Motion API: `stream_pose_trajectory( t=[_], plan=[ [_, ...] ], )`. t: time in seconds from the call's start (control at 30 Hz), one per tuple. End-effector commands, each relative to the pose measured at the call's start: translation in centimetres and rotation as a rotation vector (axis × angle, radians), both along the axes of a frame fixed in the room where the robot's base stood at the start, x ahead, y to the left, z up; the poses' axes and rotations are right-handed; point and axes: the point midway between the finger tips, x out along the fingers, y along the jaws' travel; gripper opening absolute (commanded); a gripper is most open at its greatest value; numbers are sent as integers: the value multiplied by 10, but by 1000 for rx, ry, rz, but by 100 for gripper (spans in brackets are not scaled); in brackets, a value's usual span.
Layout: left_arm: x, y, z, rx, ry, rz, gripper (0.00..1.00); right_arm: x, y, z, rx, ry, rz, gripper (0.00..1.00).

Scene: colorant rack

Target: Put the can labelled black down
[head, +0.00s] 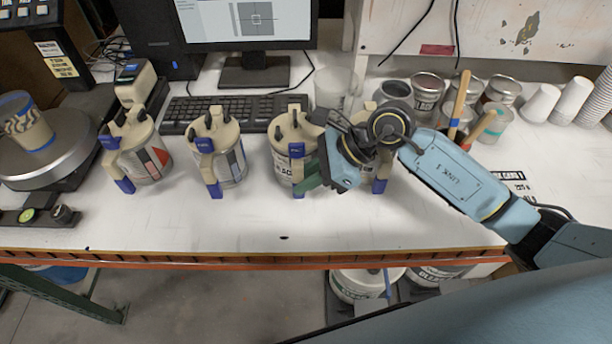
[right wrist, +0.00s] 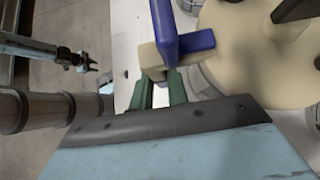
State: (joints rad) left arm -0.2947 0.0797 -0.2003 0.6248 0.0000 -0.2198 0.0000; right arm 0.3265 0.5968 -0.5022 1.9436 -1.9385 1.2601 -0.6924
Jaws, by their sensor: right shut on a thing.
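The can labelled black (head: 284,168) is the third in the row of cans with beige lids, in the middle of the head view; part of its label shows. It looks upright, and I cannot tell whether its base touches the bench. My right gripper (head: 312,182) is at its right side. In the right wrist view the green fingers (right wrist: 161,88) are shut on the beige and blue handle part (right wrist: 180,45) of its lid. My left gripper (right wrist: 86,63) shows small in the right wrist view, away from the can; its jaw opening is unclear.
Two similar cans (head: 143,160) (head: 228,165) stand to the left; another (head: 378,172), partly hidden by my right arm, stands to the right. A keyboard (head: 235,112) lies behind. The white bench (head: 250,225) is clear in front, up to its orange edge (head: 200,257).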

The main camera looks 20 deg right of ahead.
Motion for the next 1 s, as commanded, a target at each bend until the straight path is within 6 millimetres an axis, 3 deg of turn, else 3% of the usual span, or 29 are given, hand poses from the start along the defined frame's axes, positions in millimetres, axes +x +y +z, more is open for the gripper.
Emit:
stream_pose_trajectory(
  t=[0.07, 0.1, 0.27, 0.63, 0.77, 1.0],
  plan=[
    [-3, 0, -3, 1, 4, 0, 36, 1, 0, 0, 3, -8, 0, 0],
    [-4, 0, -4, 0, 6, 0, 36, 0, 0, -3, 0, 0, 0, 17],
    [-6, 1, -3, 1, 10, 0, 36, 0, 0, -2, 0, 0, 0, 38],
    [-7, 1, 1, 2, 12, 0, 36, 0, 0, 2, 0, 1, 1, 38],
    [-7, 1, -3, 2, 12, 0, 36, -3, -15, 13, -4, -3, -1, 38],
    [-7, 1, -10, 2, 12, 0, 36, -11, -51, 50, -6, -4, -1, 38]
  ],
)
